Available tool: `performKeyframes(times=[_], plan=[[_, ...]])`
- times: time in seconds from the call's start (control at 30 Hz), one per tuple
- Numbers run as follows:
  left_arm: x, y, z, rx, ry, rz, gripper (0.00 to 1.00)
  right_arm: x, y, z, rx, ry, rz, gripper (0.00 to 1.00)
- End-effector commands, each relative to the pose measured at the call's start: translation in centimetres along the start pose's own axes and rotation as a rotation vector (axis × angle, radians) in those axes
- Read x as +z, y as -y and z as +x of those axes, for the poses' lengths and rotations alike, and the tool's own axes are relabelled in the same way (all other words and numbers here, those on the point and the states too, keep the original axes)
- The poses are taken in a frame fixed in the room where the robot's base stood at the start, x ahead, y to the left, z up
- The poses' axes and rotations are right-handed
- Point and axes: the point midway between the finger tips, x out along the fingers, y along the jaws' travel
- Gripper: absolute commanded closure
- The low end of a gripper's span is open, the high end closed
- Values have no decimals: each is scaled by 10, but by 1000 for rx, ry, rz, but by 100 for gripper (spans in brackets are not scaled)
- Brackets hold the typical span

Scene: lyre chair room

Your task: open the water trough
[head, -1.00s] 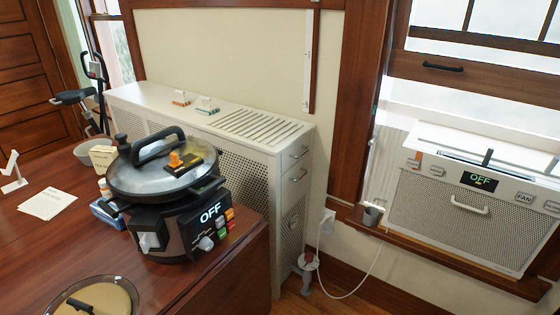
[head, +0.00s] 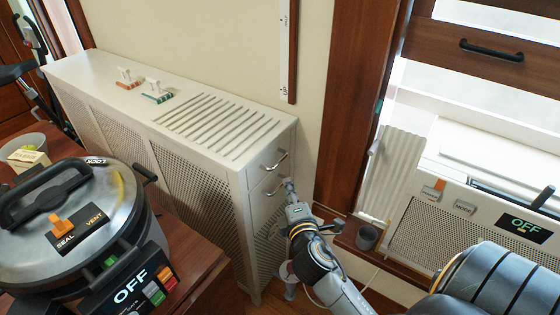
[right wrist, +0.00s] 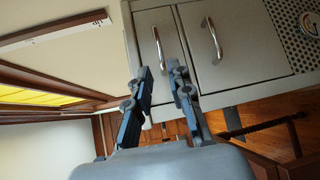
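The white radiator cabinet (head: 245,145) has two small drawer fronts on its end, both shut. The upper drawer's metal handle (head: 277,160) is clear in the head view, and the lower handle (head: 273,190) is partly beside my gripper. Neither bears a readable water trough label. My right gripper (head: 288,183) is in front of this end. In the right wrist view, its fingers (right wrist: 161,73) are apart, with the near end of the left handle (right wrist: 160,48) seen between the tips; contact cannot be told. The other handle (right wrist: 212,40) lies right of them. My left gripper is out of view.
A pressure cooker (head: 75,225) stands on the wooden table (head: 195,255) at the left. A window air conditioner (head: 440,240) and a small grey cup (head: 367,238) are at the right. Small items (head: 157,92) lie on the cabinet top.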

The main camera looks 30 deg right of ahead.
Motion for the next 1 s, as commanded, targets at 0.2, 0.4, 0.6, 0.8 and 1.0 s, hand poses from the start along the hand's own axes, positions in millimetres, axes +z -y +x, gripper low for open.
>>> performKeyframes(times=[0.2,0.4,0.6,0.8,1.0], plan=[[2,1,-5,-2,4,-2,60,1,-4,30,6,2,-2,79],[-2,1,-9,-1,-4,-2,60,1,-4,74,5,2,1,79],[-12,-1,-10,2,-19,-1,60,1,-3,111,4,1,0,79],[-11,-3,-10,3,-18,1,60,0,-2,131,3,0,2,79],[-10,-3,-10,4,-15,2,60,0,-2,136,2,0,2,79]])
